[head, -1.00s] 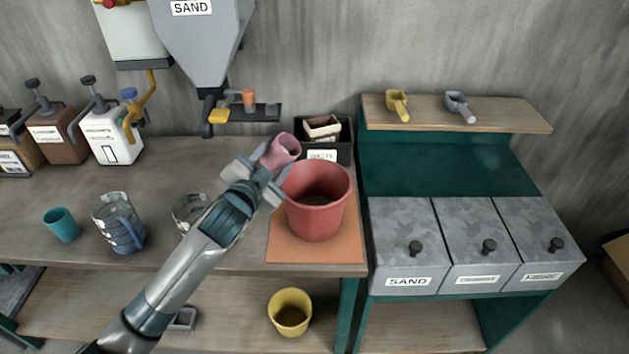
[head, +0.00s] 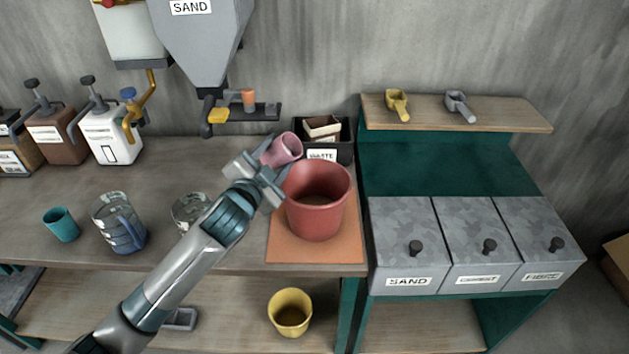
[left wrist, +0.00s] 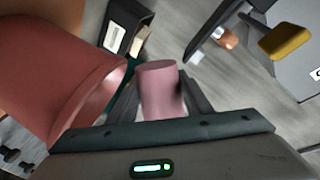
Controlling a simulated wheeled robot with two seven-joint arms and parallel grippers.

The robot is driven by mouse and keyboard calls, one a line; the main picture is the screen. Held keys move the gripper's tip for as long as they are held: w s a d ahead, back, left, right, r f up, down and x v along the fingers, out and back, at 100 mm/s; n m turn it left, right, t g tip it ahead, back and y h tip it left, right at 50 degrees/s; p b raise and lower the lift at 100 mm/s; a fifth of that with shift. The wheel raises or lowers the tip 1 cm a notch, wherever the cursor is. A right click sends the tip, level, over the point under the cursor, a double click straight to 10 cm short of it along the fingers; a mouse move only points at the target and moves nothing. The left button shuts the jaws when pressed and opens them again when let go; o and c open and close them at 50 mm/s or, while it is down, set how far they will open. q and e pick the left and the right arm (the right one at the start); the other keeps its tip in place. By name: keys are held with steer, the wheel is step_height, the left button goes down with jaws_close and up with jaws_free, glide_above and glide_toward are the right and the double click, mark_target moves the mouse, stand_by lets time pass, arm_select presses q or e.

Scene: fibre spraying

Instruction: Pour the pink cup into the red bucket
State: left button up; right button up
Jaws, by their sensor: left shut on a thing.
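The pink cup (head: 284,149) is held tilted at the upper left rim of the red bucket (head: 318,206), its mouth toward the right and the bucket. My left gripper (head: 264,168) is shut on the cup. In the left wrist view the cup (left wrist: 160,90) sits between the two fingers, with the red bucket (left wrist: 50,75) close by on the left. I cannot see what is in the cup. My right gripper is out of view.
A black waste box (head: 341,150) stands behind the bucket. The sand hopper's spout (head: 208,108) and a small shelf (head: 262,112) are behind the gripper. A glass jug (head: 190,211), a blue-handled jug (head: 118,225) and a teal cup (head: 61,225) stand to the left.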

arm_select(q)
steer(key=shift+w, duration=0.1)
steer(key=shift+d+f, duration=0.1)
steer(key=shift+f, duration=0.05)
steer(key=shift+m, duration=0.3)
steer(key=shift+a+b, duration=0.2)
steer(key=shift+b, duration=0.1)
steer(key=shift+d+f+m, duration=0.1)
steer(key=shift+d+m, duration=0.05)
steer(key=shift+m, duration=0.15)
steer(key=shift+r+m, duration=0.3)
steer(key=shift+m, duration=0.1)
